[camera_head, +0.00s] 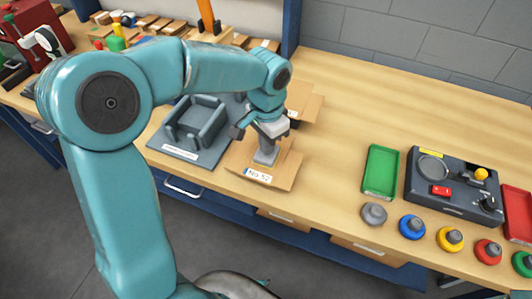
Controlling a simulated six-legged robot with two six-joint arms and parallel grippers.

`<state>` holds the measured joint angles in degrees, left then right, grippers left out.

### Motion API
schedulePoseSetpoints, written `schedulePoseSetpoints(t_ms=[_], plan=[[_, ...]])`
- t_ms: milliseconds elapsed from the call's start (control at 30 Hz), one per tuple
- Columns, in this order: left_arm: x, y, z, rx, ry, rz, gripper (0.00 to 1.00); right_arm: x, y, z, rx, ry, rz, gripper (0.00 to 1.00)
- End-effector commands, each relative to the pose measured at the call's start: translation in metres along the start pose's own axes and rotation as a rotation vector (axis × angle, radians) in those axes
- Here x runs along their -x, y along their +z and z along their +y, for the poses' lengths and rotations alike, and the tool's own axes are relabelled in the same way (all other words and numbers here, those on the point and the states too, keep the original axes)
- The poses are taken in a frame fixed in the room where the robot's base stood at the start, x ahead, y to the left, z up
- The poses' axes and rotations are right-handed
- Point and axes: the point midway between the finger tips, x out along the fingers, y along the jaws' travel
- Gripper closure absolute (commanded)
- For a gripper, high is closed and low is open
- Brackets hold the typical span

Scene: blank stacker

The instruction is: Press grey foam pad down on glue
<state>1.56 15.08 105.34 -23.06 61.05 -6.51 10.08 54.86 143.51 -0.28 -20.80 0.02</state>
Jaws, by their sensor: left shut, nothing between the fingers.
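My left gripper (268,134) is shut, pointing down over a tan blank labelled "No 52" (284,178) near the table's front edge. A small grey piece (265,155), which looks like the grey foam pad, stands on the blank directly below the fingers. The fingertips and the grey piece overlap in the picture, so I cannot tell for sure whether they touch. No glue shows; any under the pad is hidden. My right gripper is not in view.
A dark grey fixture (196,122) stands left of the blank. Another tan blank (312,104) lies behind it. To the right are a green tray (381,171), a control box (452,208) and several coloured round buttons (412,227). The table between blank and tray is clear.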

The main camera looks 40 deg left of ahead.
Motion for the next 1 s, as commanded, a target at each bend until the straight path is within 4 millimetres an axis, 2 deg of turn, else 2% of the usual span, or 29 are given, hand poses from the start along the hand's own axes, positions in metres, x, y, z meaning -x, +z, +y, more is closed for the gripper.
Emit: schedulePoseSetpoints(t_ms=[267,1000], plan=[[0.004,0.001,0.000,-0.001,0.001,-0.003,1.00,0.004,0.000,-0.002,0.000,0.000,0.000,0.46],[0.055,0.000,0.000,0.000,0.000,0.000,1.00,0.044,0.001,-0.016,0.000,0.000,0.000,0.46]])
